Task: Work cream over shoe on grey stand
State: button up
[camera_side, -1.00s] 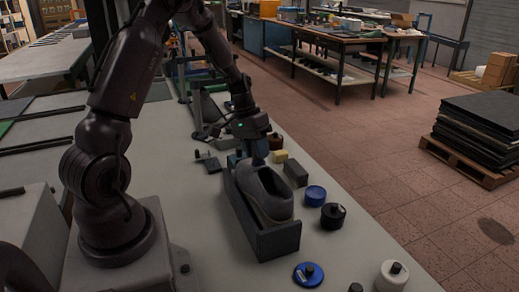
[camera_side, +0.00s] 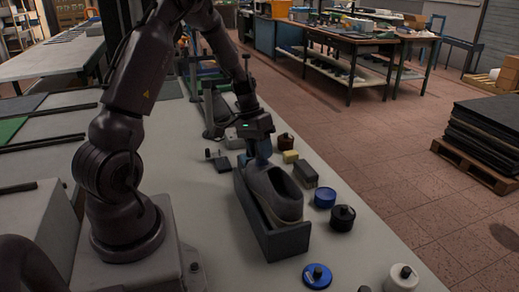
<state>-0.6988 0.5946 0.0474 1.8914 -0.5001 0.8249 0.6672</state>
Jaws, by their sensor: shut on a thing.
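A grey shoe (camera_side: 282,204) rests in a dark grey trough-like stand (camera_side: 286,243) on the light bench. Its opening faces up at the near end and its toe points away from the camera. My gripper (camera_side: 262,143) is above the toe end, pointing down, shut on a small blue applicator (camera_side: 264,150). The applicator's lower end appears to meet the toe, though contact is hard to tell at this size. No cream can be made out on the shoe.

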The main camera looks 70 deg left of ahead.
jog(key=shift+d+r, duration=0.3)
jog(key=shift+d, duration=0.4)
jog(key=shift+d+r, duration=0.25)
jog(key=shift+d, duration=0.4)
jog(key=shift+w+a+f, duration=0.3)
jog(key=shift+a+f, duration=0.3)
jog(key=shift+a, duration=0.9)
jog(key=shift+w+a+f, duration=0.25)
jog(key=shift+a+f, duration=0.4)
jog(key=shift+a, duration=0.8)
jog(key=shift+w+a+f, duration=0.3)
jog(key=shift+a+f, duration=0.3)
jog(key=shift+a, duration=0.9)
jog(key=shift+r, duration=0.1)
notch_tip(320, 180, up, 8)
jog(key=shift+a, duration=0.4)
